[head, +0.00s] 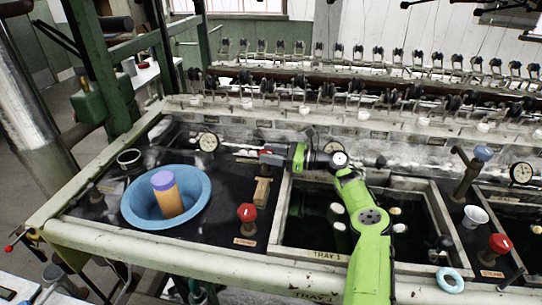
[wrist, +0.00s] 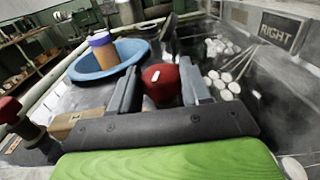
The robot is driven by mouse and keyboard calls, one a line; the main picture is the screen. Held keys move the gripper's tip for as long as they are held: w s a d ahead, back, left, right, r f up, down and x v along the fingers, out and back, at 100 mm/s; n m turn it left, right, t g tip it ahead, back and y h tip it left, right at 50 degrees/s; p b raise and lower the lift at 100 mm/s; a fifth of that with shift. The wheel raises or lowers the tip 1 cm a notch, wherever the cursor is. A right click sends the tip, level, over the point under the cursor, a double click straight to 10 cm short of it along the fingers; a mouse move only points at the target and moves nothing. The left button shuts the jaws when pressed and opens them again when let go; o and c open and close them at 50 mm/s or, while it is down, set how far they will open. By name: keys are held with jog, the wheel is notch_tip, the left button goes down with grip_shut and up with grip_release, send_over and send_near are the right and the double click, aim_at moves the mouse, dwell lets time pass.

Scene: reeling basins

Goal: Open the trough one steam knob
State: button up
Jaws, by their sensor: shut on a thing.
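A red knob with a plate marked STEAM (head: 246,213) stands on the black deck left of tray 1 (head: 325,254). A red knob at the left edge of the wrist view (wrist: 10,110) seems to be the same one. My gripper (head: 268,157) is farther back, behind the wooden block (head: 262,192), apart from that knob. In the wrist view, my gripper (wrist: 160,92) is shut with another red, rounded knob-like thing (wrist: 161,84) between its fingers. Its base is hidden by the gripper, and its label cannot be seen.
A blue basin (head: 135,212) holding an orange cylinder with a purple top (head: 168,195) stands at left. A gauge (head: 207,142) is on the back wall. Another red STEAM knob (head: 499,244) and a blue-topped lever (head: 483,153) are right of tray 1.

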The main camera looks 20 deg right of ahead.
aim_at(271, 152)
jog(key=o, duration=1.1)
jog(key=shift+c, duration=0.2)
notch_tip(271, 152, up, 10)
jog(key=p, duration=0.3)
jog(key=shift+f, duration=0.1)
